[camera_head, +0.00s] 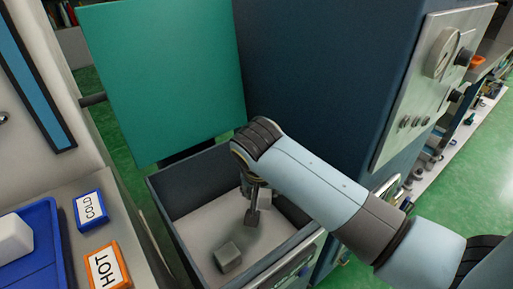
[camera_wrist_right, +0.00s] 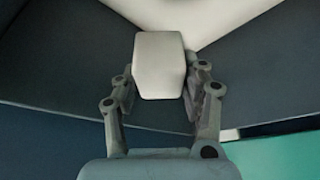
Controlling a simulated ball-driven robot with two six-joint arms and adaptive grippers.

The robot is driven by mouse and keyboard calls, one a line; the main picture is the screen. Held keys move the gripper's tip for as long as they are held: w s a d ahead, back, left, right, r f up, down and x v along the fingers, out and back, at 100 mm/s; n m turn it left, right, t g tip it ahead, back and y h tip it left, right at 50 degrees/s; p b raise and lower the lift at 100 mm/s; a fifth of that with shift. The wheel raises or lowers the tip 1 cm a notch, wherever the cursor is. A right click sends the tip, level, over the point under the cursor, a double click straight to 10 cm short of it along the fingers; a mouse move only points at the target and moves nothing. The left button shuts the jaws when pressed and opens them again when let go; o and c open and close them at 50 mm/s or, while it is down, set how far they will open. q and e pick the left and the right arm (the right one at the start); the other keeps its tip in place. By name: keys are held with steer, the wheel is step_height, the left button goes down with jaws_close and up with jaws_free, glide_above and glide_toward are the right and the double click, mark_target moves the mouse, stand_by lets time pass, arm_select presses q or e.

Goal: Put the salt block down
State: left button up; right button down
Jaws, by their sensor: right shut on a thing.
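My right gripper (camera_head: 254,208) reaches down into the open dark blue drawer (camera_head: 178,240). In the right wrist view (camera_wrist_right: 160,90) its two fingers are shut on a pale, whitish block, which I take to be the salt block (camera_wrist_right: 160,65). In the head view only part of the salt block (camera_head: 265,198) shows beside the fingers. It is above or at the pale drawer floor; I cannot tell whether it touches. My left gripper is not in view.
A white block (camera_head: 14,238) sits in a blue tray (camera_head: 58,262) at left, beside a COLD sign (camera_head: 90,210) and a HOT sign (camera_head: 107,267). A green panel (camera_head: 165,75) stands behind the drawer. A dark blue cabinet (camera_head: 325,75) rises behind my right arm.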

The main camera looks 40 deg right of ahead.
steer(key=f+b, duration=0.1)
steer(key=f, duration=0.1)
steer(key=shift+w+f+b, duration=0.25)
steer(key=shift+f+b, duration=0.05)
steer(key=shift+b, duration=0.1)
steer(key=b, duration=0.2)
glide_above(260, 223)
steer(key=s+a, duration=0.1)
step_height(260, 223, down, 6)
steer(key=shift+a+r, duration=0.1)
steer(key=shift+r, duration=0.1)
steer(key=shift+f+b, duration=0.3)
steer(key=shift+f, duration=0.35)
step_height(260, 223, down, 3)
steer(key=shift+f+b, duration=0.1)
steer(key=shift+b, duration=0.5)
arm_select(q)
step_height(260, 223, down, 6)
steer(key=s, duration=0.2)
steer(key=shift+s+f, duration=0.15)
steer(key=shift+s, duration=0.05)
arm_select(e)
steer(key=shift+r, duration=0.2)
steer(key=c, duration=0.7)
jaws_free()
steer(key=shift+f, duration=0.15)
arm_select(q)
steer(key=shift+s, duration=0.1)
